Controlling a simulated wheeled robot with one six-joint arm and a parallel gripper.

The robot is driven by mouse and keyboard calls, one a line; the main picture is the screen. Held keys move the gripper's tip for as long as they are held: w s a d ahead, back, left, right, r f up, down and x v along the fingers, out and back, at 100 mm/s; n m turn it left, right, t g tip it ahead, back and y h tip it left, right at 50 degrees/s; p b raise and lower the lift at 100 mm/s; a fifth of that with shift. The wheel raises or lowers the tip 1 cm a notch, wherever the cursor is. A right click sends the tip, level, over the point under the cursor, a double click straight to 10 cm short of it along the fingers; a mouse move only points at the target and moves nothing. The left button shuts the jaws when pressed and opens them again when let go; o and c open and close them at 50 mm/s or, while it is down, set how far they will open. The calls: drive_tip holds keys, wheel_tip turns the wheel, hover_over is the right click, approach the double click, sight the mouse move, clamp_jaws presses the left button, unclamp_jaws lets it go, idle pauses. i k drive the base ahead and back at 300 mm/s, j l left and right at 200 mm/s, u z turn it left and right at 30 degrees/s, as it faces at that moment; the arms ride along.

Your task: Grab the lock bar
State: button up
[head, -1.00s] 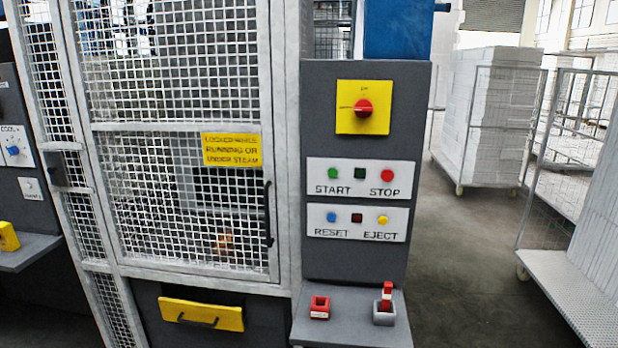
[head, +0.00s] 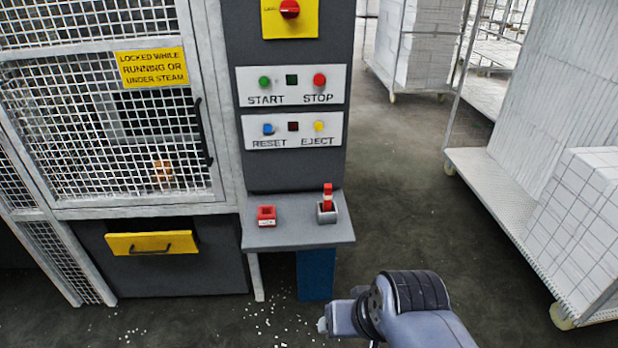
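The lock bar (head: 327,194), a short red bar with a white band, stands upright in a grey holder (head: 327,214) at the right of the small grey shelf (head: 290,237). A red block with a square opening and a white label (head: 266,215) sits to its left on the same shelf. My gripper (head: 323,325) shows at the bottom, at the left end of my grey arm, below the shelf and apart from the bar. Its fingers are too unclear to tell whether it is open or shut.
The control panel (head: 290,170) with buttons rises behind the shelf. The mesh press door (head: 110,120) and a yellow drawer front (head: 150,243) are at left. Wheeled carts with white foam blocks (head: 590,200) stand at right. Open floor (head: 410,190) lies between, with white beads near the press.

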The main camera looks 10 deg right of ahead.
sight(327, 188)
drive_tip(key=i+j+z, duration=0.75)
drive_tip(key=j+z, duration=0.15)
